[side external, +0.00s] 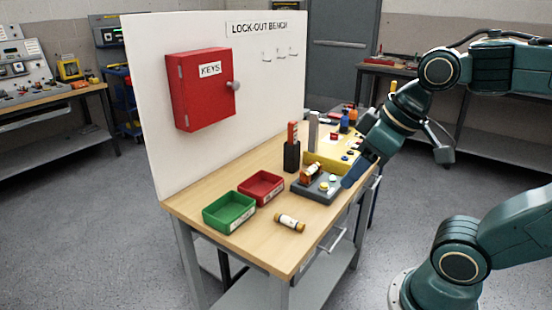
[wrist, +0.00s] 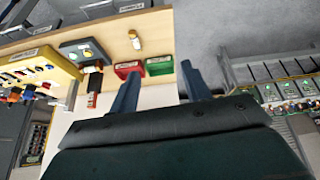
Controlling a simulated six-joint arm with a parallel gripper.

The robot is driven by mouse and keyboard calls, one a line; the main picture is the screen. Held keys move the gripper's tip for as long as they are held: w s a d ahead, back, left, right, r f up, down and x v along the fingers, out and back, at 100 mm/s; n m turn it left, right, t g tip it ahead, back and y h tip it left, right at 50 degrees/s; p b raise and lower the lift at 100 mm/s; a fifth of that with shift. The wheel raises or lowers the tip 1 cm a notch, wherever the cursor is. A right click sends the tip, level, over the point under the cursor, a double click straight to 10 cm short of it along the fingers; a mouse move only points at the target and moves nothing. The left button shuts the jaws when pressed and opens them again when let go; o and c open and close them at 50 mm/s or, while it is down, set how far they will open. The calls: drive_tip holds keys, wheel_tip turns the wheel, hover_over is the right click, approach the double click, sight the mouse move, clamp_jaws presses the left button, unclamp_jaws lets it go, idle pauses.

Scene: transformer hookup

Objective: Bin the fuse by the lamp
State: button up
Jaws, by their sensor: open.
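A cream fuse with dark and brass-coloured ends (side external: 289,222) lies alone on the bench in front of the trays. It also shows in the wrist view (wrist: 135,40). A second, orange-brown fuse with a pale end (side external: 310,172) rests tilted at the grey box (side external: 318,188), which carries small round lamps or buttons. A red tray (side external: 261,186) and a green tray (side external: 228,212) stand empty at the bench's left; both show beyond my fingers in the wrist view. My gripper (side external: 358,170) is open and empty, right of the grey box in the side view. Its fingers (wrist: 159,69) are spread.
A black holder (side external: 291,155) with an upright orange-red piece stands behind the grey box. A yellow panel (side external: 333,160) and several small items crowd the bench's far end. The white backboard (side external: 190,150) carries a red key cabinet (side external: 203,90). The bench's near corner is clear.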

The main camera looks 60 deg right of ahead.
drive_tip(key=w+d+r+n, duration=0.1)
drive_tip(key=w+r+n, duration=0.15)
drive_tip(key=w, duration=0.35)
drive_tip(key=n+g+y, duration=0.3)
drive_tip(key=n+y, duration=0.1)
drive_tip(key=n, duration=1.1)
hover_over(312, 168)
drive_tip(key=s+d, duration=0.2)
drive_tip(key=d, duration=0.1)
wheel_tip(312, 168, down, 18)
drive_tip(key=r, duration=0.1)
drive_tip(key=shift+d+f+y, duration=0.25)
drive_tip(key=shift+f+y, duration=0.05)
drive_tip(key=shift+f, duration=0.2)
drive_tip(key=shift+a+f, duration=0.1)
drive_tip(key=shift+f, duration=0.05)
drive_tip(key=shift+x, duration=3.65)
drive_tip(key=shift+w, duration=0.1)
